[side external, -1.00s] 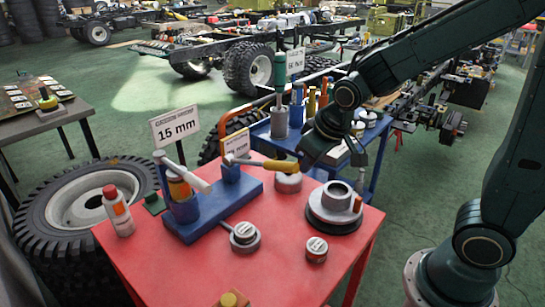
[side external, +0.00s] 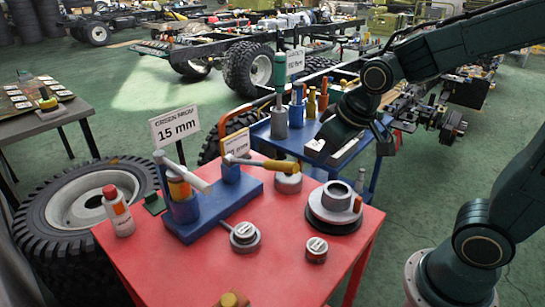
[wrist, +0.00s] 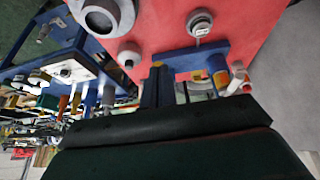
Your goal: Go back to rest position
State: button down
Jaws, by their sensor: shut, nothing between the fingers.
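My gripper (side external: 318,152) hangs in the air over the back edge of the red table (side external: 275,255), close to the blue cart (side external: 289,146). It is apart from the yellow-handled lever (side external: 270,164) on the blue stand (side external: 212,207). In the wrist view my gripper's dark fingers (wrist: 157,82) lie close together with nothing seen between them. My arm reaches in from the right, bent at the elbow. The fingertips are small and partly hard to make out in the side view.
The red table holds a grey flanged hub (side external: 335,203), a round gauge (side external: 245,237), a small canister (side external: 316,249) and a red-capped bottle (side external: 117,211). A "15 mm" sign (side external: 175,126) stands at the back left.

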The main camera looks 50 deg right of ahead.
jog(key=s+r, duration=0.5)
jog(key=s, duration=0.7)
jog(key=shift+s+r+t+y, duration=0.3)
jog(key=shift+s+r, duration=0.05)
jog(key=shift+r, duration=0.05)
jog(key=shift+w+a, duration=0.1)
jog(key=w+r+g, duration=0.2)
jog(key=w+g, duration=0.2)
jog(key=w, duration=2.1)
jog(key=shift+w+r+h, duration=0.2)
jog(key=shift+w+h, duration=0.05)
jog(key=shift+h, duration=0.15)
jog(key=shift+f, duration=0.15)
